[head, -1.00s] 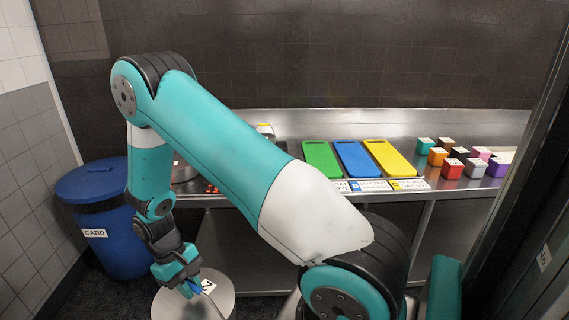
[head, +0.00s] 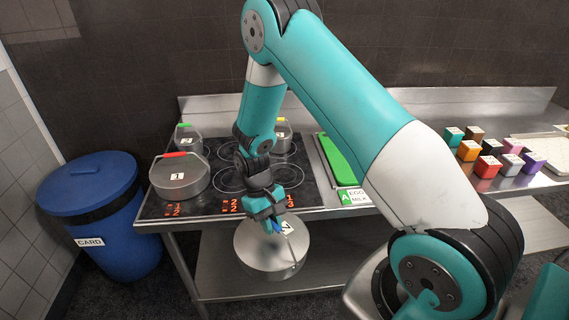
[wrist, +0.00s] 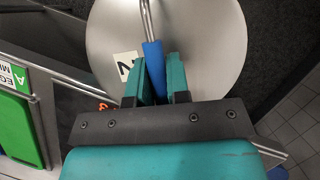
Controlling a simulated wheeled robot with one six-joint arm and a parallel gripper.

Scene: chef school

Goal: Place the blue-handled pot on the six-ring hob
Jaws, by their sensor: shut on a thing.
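The blue-handled pot (head: 268,262) is a silver lidded pot with a white number label. It hangs in front of the hob's front edge, below the level of the worktop. My gripper (head: 277,222) is shut on its blue handle. In the wrist view the blue handle (wrist: 154,70) sits between the teal fingers (wrist: 158,82), with the round lid (wrist: 200,40) beyond. The six-ring hob (head: 228,205) is black glass with red digits along its front. My arm and gripper hide part of the hob.
A red-handled pot (head: 180,180) stands on the hob's front left ring, a green-handled pot (head: 188,139) behind it and a yellow-handled pot (head: 282,138) at the back right. The front middle and right rings look free. Chopping boards, coloured cubes and a blue bin (head: 95,215) are nearby.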

